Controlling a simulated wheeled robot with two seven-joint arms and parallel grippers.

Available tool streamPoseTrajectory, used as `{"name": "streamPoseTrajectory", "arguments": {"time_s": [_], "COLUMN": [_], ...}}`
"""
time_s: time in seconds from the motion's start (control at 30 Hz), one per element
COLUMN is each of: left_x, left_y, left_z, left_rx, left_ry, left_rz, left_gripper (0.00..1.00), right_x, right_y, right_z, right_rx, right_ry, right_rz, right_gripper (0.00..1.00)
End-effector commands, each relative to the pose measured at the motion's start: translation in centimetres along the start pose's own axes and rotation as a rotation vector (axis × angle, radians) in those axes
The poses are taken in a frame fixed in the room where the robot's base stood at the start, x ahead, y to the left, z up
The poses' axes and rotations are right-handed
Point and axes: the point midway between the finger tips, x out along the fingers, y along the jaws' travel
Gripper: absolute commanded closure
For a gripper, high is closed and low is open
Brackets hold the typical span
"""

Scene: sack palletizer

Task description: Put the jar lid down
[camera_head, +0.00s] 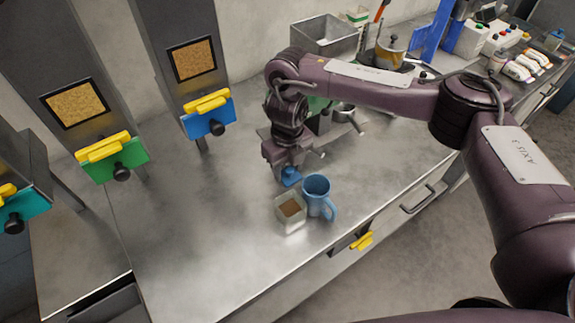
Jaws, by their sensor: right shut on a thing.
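My right gripper (287,171) is low over the steel counter (215,215), pointing down. It is shut on a small blue piece (291,177), which I take to be the jar lid; the gripper partly hides it. I cannot tell whether the piece touches the counter. Just in front of it stands a small square pale jar (290,222), open at the top with brown contents. A blue mug (317,197) stands upright to the right of the jar. My left gripper is not in view.
Dispensers with a green block (130,157) and a blue block (200,124) stand at the left. A metal bin (325,38) and a pot (390,50) are at the back. The left counter is clear. A yellow-handled piece (361,241) is at the front edge.

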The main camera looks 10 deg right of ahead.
Motion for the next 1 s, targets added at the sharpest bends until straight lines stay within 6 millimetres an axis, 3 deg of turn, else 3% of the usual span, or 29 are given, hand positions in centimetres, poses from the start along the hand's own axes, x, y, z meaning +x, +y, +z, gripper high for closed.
{"name": "streamPoseTrajectory", "arguments": {"time_s": [0.03,0.17,0.57,1.0], "left_x": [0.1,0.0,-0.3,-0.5], "left_y": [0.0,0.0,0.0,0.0], "left_z": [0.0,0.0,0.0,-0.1], "left_rx": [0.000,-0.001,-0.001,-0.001], "left_ry": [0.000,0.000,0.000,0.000], "left_rz": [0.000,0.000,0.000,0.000], "left_gripper": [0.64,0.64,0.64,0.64], "right_x": [0.1,0.1,-0.8,-9.1], "right_y": [0.0,0.0,0.0,-0.1], "right_z": [0.0,0.0,0.1,0.1], "right_rx": [0.000,0.000,-0.001,-0.001], "right_ry": [0.000,0.000,-0.002,-0.005], "right_rz": [0.000,0.000,-0.001,-0.004], "right_gripper": [0.51,0.34,0.33,0.33]}}
